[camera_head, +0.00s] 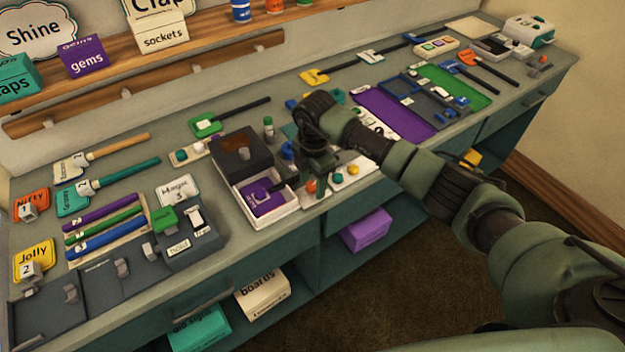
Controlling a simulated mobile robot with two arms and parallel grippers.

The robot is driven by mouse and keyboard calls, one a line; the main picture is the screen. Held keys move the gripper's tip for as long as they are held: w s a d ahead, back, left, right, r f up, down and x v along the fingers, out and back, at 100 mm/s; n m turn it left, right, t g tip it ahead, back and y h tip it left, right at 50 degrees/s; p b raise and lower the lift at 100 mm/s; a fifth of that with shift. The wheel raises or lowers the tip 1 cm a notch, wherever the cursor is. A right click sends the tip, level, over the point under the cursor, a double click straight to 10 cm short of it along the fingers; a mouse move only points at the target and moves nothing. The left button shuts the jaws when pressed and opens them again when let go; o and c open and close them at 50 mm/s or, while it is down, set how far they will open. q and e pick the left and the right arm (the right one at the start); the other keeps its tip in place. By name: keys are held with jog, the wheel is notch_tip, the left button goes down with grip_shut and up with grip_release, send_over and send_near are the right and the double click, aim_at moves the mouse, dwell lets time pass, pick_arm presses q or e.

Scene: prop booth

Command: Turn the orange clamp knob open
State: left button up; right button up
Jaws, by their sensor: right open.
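My right arm reaches in from the right, and its dark gripper (316,168) points down over the front middle of the bench. It is open. A small round orange piece (311,186) shows just below the fingertips; it may be the clamp knob, but it is too small to be sure. I cannot tell whether the fingers touch it. The gripper and wrist hide part of what lies around and behind it. My left gripper is not in view.
A white tray (284,214) with a purple item and a dark lid stands left of the gripper. A white panel (358,176) with coloured knobs lies right of it. Several long-handled signs lie along the back. A purple mat (398,115) lies further right. Open shelves are below.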

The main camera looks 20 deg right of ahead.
jog(key=shift+c, duration=0.3)
grip_shut()
